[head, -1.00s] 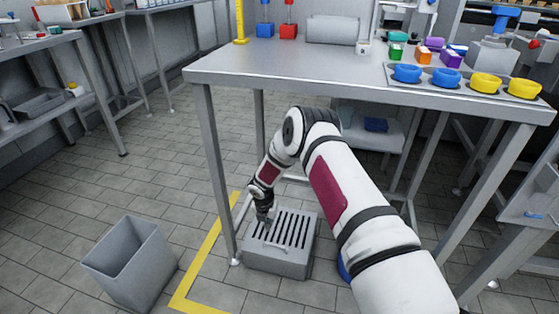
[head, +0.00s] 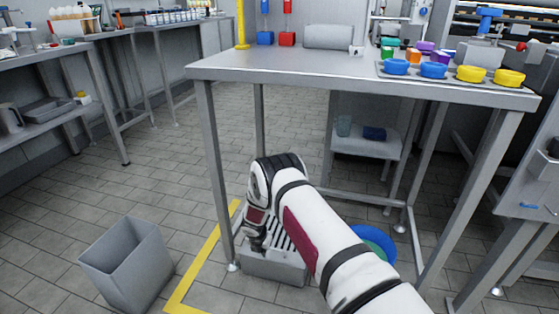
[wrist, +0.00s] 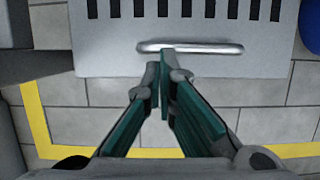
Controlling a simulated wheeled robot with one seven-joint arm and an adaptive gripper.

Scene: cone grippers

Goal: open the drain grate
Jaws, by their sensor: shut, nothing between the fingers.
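The drain grate (head: 262,265) is a grey box on the floor under the table, with dark slots in its top. My arm covers much of it in the head view. In the wrist view the grate (wrist: 105,35) fills the upper part, its slots along the top edge. A silver bar handle (wrist: 215,47) lies across its near side. My gripper (wrist: 161,62) is shut and empty, its fingertips at the near edge of the handle's left half. I cannot tell whether they touch it. In the head view my gripper (head: 257,248) is small and dark, over the grate's left side.
The table (head: 290,68) stands above the grate, its front left leg (head: 218,180) close beside it. A grey bin (head: 127,262) stands at left beyond the yellow floor line (head: 202,262). A blue and green round thing (head: 375,240) lies right of the grate, partly behind my arm.

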